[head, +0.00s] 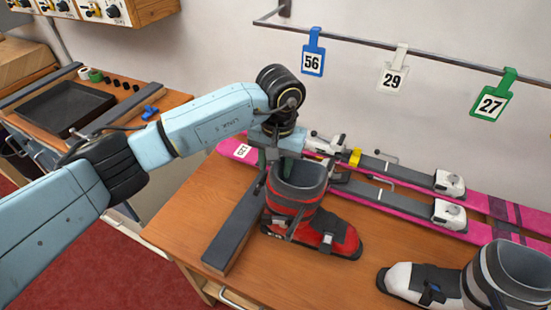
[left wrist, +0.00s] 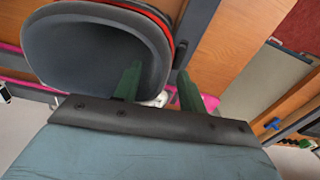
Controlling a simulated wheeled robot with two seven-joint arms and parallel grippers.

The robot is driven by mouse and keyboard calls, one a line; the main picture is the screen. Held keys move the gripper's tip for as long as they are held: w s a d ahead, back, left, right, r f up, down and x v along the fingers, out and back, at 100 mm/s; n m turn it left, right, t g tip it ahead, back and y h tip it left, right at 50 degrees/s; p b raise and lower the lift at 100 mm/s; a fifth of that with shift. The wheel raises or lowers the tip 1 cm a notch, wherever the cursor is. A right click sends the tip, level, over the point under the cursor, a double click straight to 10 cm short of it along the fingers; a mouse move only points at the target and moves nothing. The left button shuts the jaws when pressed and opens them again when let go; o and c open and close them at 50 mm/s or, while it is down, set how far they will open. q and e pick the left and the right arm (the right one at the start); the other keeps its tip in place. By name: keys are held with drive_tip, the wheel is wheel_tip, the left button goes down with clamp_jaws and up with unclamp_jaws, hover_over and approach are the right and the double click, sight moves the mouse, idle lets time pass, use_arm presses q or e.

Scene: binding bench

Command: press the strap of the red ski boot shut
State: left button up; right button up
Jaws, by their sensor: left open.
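The red ski boot (head: 305,215) stands upright on the wooden bench, toe to the lower right. My left gripper (head: 270,155) is beside the boot's grey cuff at the upper left, partly hidden by my own wrist. In the left wrist view my left gripper (left wrist: 160,86) has its two green fingers apart with nothing held between them. There the boot's cuff (left wrist: 95,45) opens toward the camera, and one finger overlaps it. My right gripper is not in view.
A grey bar (head: 236,225) lies left of the boot. Pink skis (head: 395,196) with bindings lie behind it. A white and grey boot (head: 505,280) stands at the lower right. Numbered tags hang from a wall rail (head: 440,59). Bare bench lies in front.

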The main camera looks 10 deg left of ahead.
use_arm(q)
drive_tip(key=shift+c, duration=0.4)
clamp_jaws()
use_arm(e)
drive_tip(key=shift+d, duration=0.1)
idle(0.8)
